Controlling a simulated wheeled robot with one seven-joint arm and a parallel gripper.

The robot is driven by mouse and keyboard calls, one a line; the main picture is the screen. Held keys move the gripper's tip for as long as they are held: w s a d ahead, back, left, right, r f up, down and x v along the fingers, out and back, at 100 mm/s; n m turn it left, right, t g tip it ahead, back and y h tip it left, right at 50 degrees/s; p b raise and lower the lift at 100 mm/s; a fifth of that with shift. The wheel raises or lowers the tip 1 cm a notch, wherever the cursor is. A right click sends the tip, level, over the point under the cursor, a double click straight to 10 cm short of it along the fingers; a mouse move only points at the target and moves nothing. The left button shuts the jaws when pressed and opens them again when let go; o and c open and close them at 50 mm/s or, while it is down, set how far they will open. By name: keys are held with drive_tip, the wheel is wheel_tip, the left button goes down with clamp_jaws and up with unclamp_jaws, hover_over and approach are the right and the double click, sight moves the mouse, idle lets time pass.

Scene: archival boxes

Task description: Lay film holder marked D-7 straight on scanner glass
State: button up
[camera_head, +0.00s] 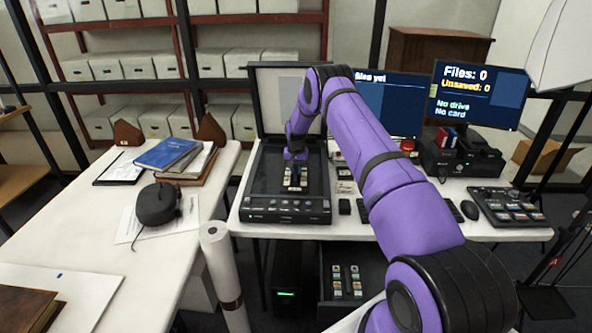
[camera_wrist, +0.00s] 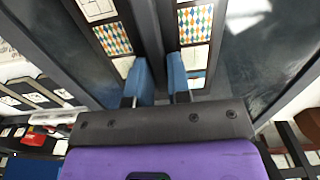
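The flatbed scanner (camera_head: 262,205) stands open on the right-hand table, its lid (camera_head: 271,98) raised behind its dark glass. A dark film holder with rows of small pictures (camera_head: 296,176) is over the glass, right of its middle. I cannot tell whether it rests flat on the glass. My gripper (camera_head: 296,158) points down at the holder. In the wrist view, its blue fingers (camera_wrist: 163,80) sit on both sides of the raised middle bar of the film holder (camera_wrist: 152,28) and appear closed on it. Patterned pictures show on either side. No D-7 mark is legible.
An open drawer (camera_head: 322,299) below the table holds more film holders (camera_head: 347,282). Right of the scanner are small boxes, monitors (camera_head: 474,94), a keyboard and a button panel (camera_head: 507,207). The left table (camera_head: 140,262) carries books (camera_head: 167,153) and a dark round device (camera_head: 157,205).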

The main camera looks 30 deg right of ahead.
drive_tip(key=o, duration=0.3)
wheel_tip(320, 180, up, 12)
wheel_tip(320, 180, up, 21)
drive_tip(key=n+t, duration=0.1)
drive_tip(key=n, duration=0.1)
hover_over(296, 171)
drive_tip(key=s+a, duration=0.7)
drive_tip(key=s+a+r+n+t, duration=0.1)
drive_tip(key=s+a+r, duration=0.2)
drive_tip(key=s+r, duration=0.3)
drive_tip(key=s+a+r+t, duration=0.1)
drive_tip(key=s+a+r, duration=0.3)
drive_tip(key=s+r, duration=0.25)
drive_tip(key=s+a+r+n, duration=0.1)
drive_tip(key=s+a+r, duration=0.2)
drive_tip(key=s, duration=0.5)
drive_tip(key=s+a+r+n, duration=0.1)
drive_tip(key=s+a+r, duration=0.2)
drive_tip(key=s, duration=0.6)
drive_tip(key=s+a+f, duration=0.1)
drive_tip(key=s, duration=0.4)
drive_tip(key=s+a+f+n+t, duration=0.1)
drive_tip(key=s, duration=0.5)
drive_tip(key=s+f+t, duration=0.1)
drive_tip(key=s, duration=0.5)
drive_tip(key=shift+s+a+f+n, duration=0.1)
drive_tip(key=shift+a+f+n, duration=0.05)
drive_tip(key=shift+a+n, duration=0.25)
